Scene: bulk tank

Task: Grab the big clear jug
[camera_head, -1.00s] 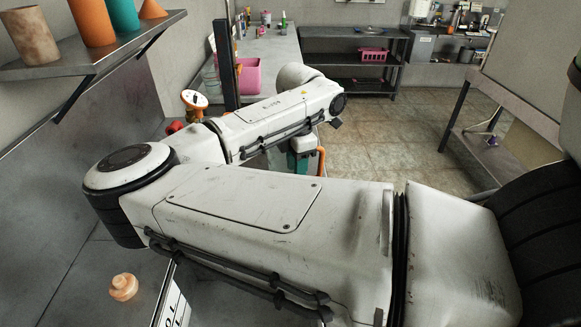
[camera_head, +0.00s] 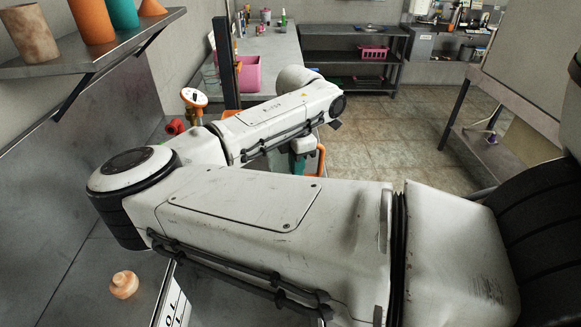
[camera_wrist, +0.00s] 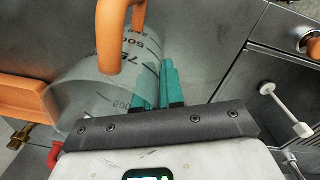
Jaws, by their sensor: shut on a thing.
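The big clear jug (camera_wrist: 98,88) shows in the wrist view, with dark measuring marks and an orange handle (camera_wrist: 108,45). My gripper (camera_wrist: 160,88) has teal fingers at the jug's right side. They are close together and shut on the jug's wall, with one finger seen dimly through the clear plastic. In the head view my arm hides most of the jug. The teal of my gripper (camera_head: 297,163) shows just past the forearm, next to a bit of orange.
A shelf (camera_head: 100,55) with orange and teal vessels hangs at upper left. A pink bin (camera_head: 248,73) stands on the back counter. A peach stopper-like piece (camera_head: 124,285) lies at lower left. Tiled floor (camera_head: 385,125) is open beyond the arm. A metal surface with pipe fittings surrounds the jug.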

